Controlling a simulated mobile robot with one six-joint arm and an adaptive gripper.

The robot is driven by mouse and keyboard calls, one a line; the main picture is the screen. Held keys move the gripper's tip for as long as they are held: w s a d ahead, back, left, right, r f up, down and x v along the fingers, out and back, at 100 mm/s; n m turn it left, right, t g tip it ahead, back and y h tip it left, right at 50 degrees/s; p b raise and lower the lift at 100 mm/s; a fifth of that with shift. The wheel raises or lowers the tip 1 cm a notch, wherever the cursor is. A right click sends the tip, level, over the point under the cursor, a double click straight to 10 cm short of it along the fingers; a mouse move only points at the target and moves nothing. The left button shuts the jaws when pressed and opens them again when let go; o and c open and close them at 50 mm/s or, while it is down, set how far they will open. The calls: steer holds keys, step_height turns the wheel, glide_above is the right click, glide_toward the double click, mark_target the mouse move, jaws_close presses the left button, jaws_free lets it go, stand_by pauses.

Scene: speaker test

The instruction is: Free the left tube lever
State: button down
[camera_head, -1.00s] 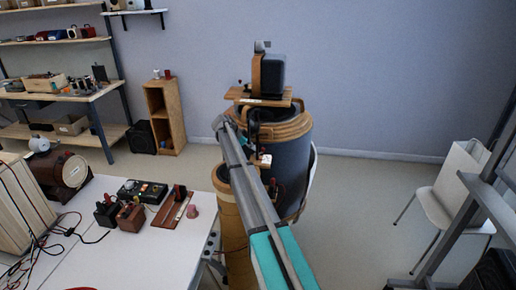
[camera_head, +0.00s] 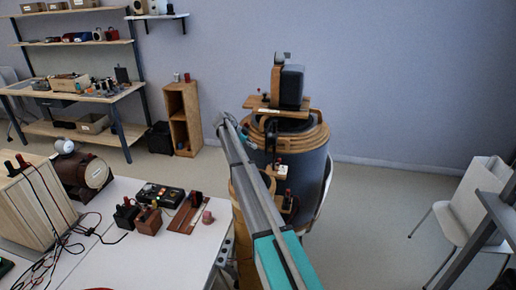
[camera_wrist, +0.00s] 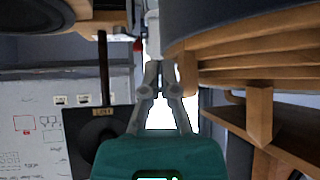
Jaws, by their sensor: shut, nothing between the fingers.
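The large dark tube (camera_head: 312,165) stands upright behind the desk, with wooden rings (camera_head: 312,138) around its upper part. My gripper (camera_head: 224,122) is at the tube's upper left, apart from the rings in the head view. In the wrist view, my gripper (camera_wrist: 155,68) is shut and empty; its grey fingertips meet below a pale upright part (camera_wrist: 152,30). A small red piece (camera_wrist: 138,44) shows just left of that part. A dark plate labelled LEFT (camera_wrist: 82,135) is left of the fingers. I cannot tell which part is the left tube lever.
Wooden rings (camera_wrist: 250,55) and a wooden bracket (camera_wrist: 260,115) lie close right of my gripper. The white desk (camera_head: 150,260) with small devices stands at left. A white chair (camera_head: 465,205) is at right. Floor between tube and chair is clear.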

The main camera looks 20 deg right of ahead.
steer(key=shift+w+a+r+p, duration=0.85)
steer(key=shift+w+a+r, duration=0.1)
steer(key=shift+r, duration=0.15)
